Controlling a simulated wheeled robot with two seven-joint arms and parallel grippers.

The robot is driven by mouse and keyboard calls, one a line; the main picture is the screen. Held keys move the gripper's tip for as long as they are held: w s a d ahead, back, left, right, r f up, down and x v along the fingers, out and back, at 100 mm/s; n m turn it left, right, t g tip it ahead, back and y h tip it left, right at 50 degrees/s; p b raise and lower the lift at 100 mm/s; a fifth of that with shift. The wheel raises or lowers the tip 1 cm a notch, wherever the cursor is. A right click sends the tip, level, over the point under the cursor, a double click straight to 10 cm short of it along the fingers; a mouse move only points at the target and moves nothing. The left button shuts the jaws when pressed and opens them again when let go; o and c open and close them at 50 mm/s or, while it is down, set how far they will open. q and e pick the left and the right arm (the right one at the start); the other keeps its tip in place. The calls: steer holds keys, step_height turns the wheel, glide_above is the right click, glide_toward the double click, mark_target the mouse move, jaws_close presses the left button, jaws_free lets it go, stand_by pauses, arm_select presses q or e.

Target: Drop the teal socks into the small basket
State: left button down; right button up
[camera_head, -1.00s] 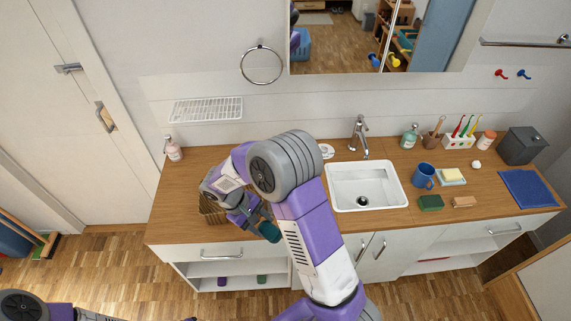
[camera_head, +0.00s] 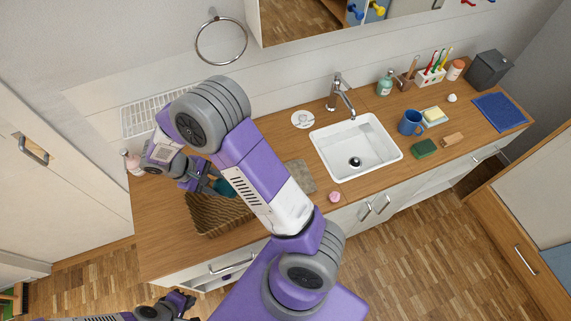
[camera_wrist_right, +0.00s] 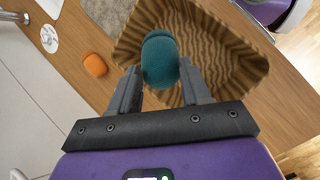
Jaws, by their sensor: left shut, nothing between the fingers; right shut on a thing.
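My right gripper (camera_head: 212,184) is shut on the teal socks (camera_head: 224,187), a rounded bundle partly hidden behind my right arm in the head view. In the right wrist view the teal socks (camera_wrist_right: 160,58) sit between the two fingertips (camera_wrist_right: 160,78), with the open basket behind them. The small brown wavy-patterned basket (camera_head: 215,222) stands on the wooden counter, partly covered by my right arm. The basket's inside (camera_wrist_right: 215,55) looks empty where it shows. The socks appear over the opening. My left gripper (camera_head: 188,302) is shut and empty, low in the head view, away from the counter.
A grey mat (camera_head: 300,176) and a pink round thing (camera_head: 334,197) lie right of the basket. The white sink (camera_head: 372,165) is farther right. An orange thing (camera_wrist_right: 95,65) lies beside the basket. A soap bottle (camera_head: 132,162) and wire rack (camera_head: 150,113) are at the left.

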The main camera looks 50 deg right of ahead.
mark_target(216, 188)
step_height(216, 188, down, 4)
steer(key=shift+w+f+b, duration=0.15)
steer(key=shift+b, duration=1.05)
steer(key=o, duration=1.1)
steer(key=v, duration=0.7)
steer(key=shift+w+a+r, duration=0.1)
steer(key=shift+w+r, duration=0.05)
steer(key=shift+r, duration=0.15)
